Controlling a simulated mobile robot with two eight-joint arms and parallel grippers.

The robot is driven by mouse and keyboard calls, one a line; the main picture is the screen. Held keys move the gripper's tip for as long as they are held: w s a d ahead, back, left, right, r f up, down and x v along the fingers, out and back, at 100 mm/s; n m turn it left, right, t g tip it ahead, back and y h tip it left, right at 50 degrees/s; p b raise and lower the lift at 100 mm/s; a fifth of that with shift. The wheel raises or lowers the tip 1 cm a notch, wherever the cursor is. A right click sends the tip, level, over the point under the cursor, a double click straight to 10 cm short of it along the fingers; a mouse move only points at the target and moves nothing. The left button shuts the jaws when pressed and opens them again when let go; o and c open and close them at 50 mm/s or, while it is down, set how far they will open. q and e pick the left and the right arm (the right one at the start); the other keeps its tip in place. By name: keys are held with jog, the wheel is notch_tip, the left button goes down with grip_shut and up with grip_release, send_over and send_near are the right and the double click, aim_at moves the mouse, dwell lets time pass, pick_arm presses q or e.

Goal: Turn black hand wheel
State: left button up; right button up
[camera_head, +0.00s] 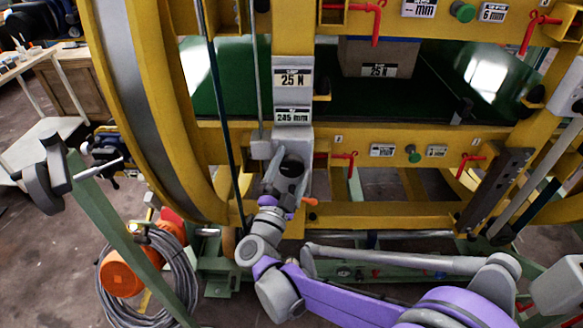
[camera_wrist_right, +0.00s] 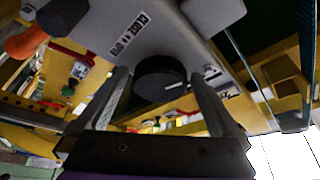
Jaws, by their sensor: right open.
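The black hand wheel (camera_wrist_right: 160,78) is a short round black knob on the underside of a grey housing (camera_wrist_right: 150,35) in the right wrist view. My right gripper (camera_wrist_right: 163,85) is open, with one finger on each side of the wheel. I cannot tell whether the fingers touch it. In the head view a black round part (camera_head: 292,165), likely the wheel, shows by the grey column, partly hidden by my right gripper (camera_head: 287,178). My left gripper is not in view.
An orange knob (camera_wrist_right: 27,42) sits beside the housing, also seen in the head view (camera_head: 310,201). Yellow beams (camera_head: 420,138) with red levers (camera_head: 345,157) surround the area. A coiled grey cable (camera_head: 150,275) and a green post (camera_head: 125,240) stand at the left.

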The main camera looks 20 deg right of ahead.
jog(key=v, duration=1.1)
jog(key=shift+w+d, duration=0.1)
notch_tip(320, 180, up, 8)
jog(key=w+a+n+t+y+p, duration=0.2)
jog(key=n+t+y+p, duration=0.15)
jog(key=n+y, duration=0.6)
jog(key=s+d+f+n+g+p, duration=0.2)
jog(key=s+d+f+g, duration=0.1)
jog(key=s+g, duration=0.2)
jog(key=s+d+f+n+g+y+p, duration=0.1)
jog(key=s+d+f+n+g+p, duration=0.2)
jog(key=s, duration=0.5)
jog(key=s+d+f+n+g+y+p, duration=0.1)
jog(key=s+d+f+n+g+p, duration=0.1)
jog(key=s+d+f+g, duration=0.3)
jog(key=s+g, duration=0.2)
jog(key=shift+s+f+n+p, duration=0.25)
jog(key=shift+n+p, duration=0.1)
